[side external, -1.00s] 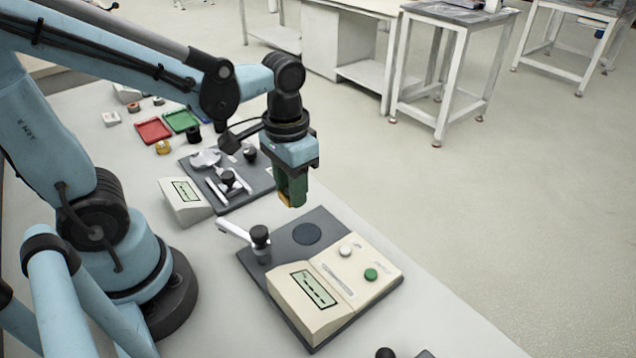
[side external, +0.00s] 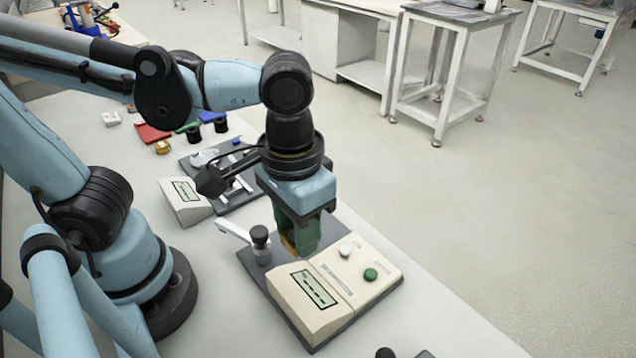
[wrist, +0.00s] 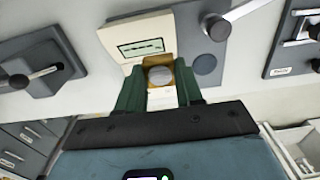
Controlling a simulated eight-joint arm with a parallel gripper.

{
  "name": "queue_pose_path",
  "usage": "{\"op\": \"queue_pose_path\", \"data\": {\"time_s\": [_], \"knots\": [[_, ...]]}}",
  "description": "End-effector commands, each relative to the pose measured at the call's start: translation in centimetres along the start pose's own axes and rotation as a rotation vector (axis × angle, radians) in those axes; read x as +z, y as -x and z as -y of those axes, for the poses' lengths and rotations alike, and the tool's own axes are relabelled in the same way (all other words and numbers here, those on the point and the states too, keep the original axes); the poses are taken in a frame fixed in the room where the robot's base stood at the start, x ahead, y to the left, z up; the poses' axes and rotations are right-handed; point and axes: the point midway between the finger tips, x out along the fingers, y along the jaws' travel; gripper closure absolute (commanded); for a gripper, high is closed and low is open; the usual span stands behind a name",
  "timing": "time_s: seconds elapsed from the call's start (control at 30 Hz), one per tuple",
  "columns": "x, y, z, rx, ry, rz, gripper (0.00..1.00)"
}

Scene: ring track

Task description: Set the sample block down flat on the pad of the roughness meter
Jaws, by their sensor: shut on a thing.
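My gripper (side external: 297,242) has green fingers that point down and are shut on the tan sample block (side external: 288,246). In the wrist view the block (wrist: 149,61) shows between the fingertips (wrist: 159,85), with a grey round shape in front of or on it. The roughness meter (side external: 315,299) has a cream housing with a display on a dark base. In the side view my gripper covers the place of its round dark pad. In the wrist view the pad (wrist: 205,64) shows right of the fingers. I cannot tell the block's height above the base.
A post with a white arm (side external: 260,242) stands on the meter's base, left of my gripper. A second instrument (side external: 185,200) stands behind, with small parts on its base. A red tray (side external: 152,133) lies farther back. The table's right edge is clear.

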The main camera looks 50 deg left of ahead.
Motion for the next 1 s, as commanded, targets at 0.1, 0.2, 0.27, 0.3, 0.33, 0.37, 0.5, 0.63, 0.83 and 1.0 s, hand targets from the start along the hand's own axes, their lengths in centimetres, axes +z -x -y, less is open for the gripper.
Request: {"op": "queue_pose_path", "data": {"time_s": [0.1, 0.2, 0.27, 0.3, 0.33, 0.37, 0.5, 0.63, 0.83, 1.0], "knots": [[-0.9, -0.8, 0.9, 0.000, 0.008, 0.000, 1.00], [-2.2, -1.9, 2.4, 0.000, 0.012, 0.000, 1.00], [-3.0, -2.6, 3.3, 0.000, 0.012, 0.000, 1.00], [-3.5, -3.1, 3.9, 0.000, 0.011, 0.000, 1.00], [-4.0, -3.5, 4.3, 0.000, 0.011, 0.000, 1.00], [-4.4, -3.9, 4.8, 0.000, 0.010, 0.000, 1.00], [-6.0, -5.3, 6.6, 0.000, 0.008, 0.000, 1.00], [-7.0, -6.2, 7.7, 0.000, 0.005, 0.000, 1.00], [-7.6, -6.9, 8.4, 0.000, 0.001, 0.000, 1.00], [-7.6, -8.3, 8.4, 0.000, 0.000, 0.000, 1.00]]}}
